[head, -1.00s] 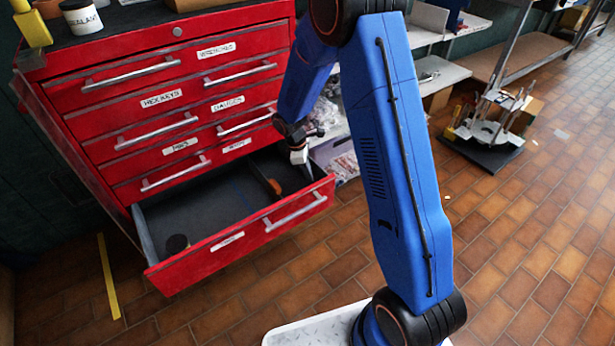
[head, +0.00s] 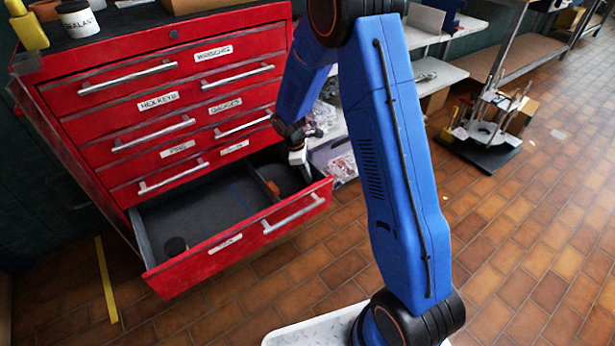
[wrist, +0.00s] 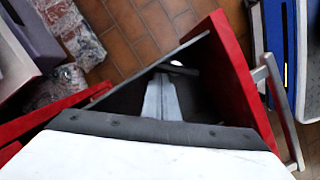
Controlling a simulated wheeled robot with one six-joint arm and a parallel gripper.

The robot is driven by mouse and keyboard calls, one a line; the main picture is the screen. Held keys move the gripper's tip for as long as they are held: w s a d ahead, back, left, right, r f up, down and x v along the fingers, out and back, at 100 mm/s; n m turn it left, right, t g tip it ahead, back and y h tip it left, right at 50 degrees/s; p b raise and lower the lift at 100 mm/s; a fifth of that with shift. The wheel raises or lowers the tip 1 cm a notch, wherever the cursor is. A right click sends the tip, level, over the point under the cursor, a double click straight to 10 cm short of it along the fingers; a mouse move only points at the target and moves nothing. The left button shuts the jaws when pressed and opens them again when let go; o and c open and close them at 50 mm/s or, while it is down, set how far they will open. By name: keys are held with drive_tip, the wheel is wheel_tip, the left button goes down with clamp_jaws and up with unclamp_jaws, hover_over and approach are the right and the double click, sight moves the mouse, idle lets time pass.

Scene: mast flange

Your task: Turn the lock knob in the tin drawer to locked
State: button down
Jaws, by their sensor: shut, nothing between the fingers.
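The open bottom drawer (head: 222,246) of a red tool chest has a grey inside with a divider toward its right end. My gripper (head: 306,173) is at the drawer's right end, pointing down into the narrow compartment there. In the wrist view my gripper (wrist: 162,80) has its two grey fingers together, with nothing held, above the dark compartment. A small orange piece (head: 273,187) shows beside the divider. I cannot tell any lock knob clearly; the compartment is dark and partly hidden by my gripper.
The drawer's red front wall with its bar handle (head: 293,213) stands close to my gripper. A shelf with wrapped goods (head: 333,158) is just right of the chest. A white jar (head: 78,19) stands on the chest top.

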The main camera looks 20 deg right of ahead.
drive_tip(key=v, duration=1.7)
drive_tip(key=s+d+r+m+t, duration=0.1)
drive_tip(key=s+d+r+m, duration=0.2)
drive_tip(key=s+r, duration=0.55)
drive_tip(key=s+d+r+m+t+y, duration=0.1)
drive_tip(key=s+r+m, duration=0.1)
drive_tip(key=s, duration=0.8)
drive_tip(key=s+d+r+m+t, duration=0.2)
drive_tip(key=s+m, duration=0.3)
drive_tip(key=s, duration=0.4)
drive_tip(key=s+d+r+m+t+y, duration=0.1)
drive_tip(key=s+d+r+m, duration=0.1)
drive_tip(key=s, duration=0.8)
drive_tip(key=shift+s+d+r+m+t+y, duration=0.2)
drive_tip(key=shift+s+r+m+t+y, duration=0.15)
drive_tip(key=shift+r+m, duration=0.55)
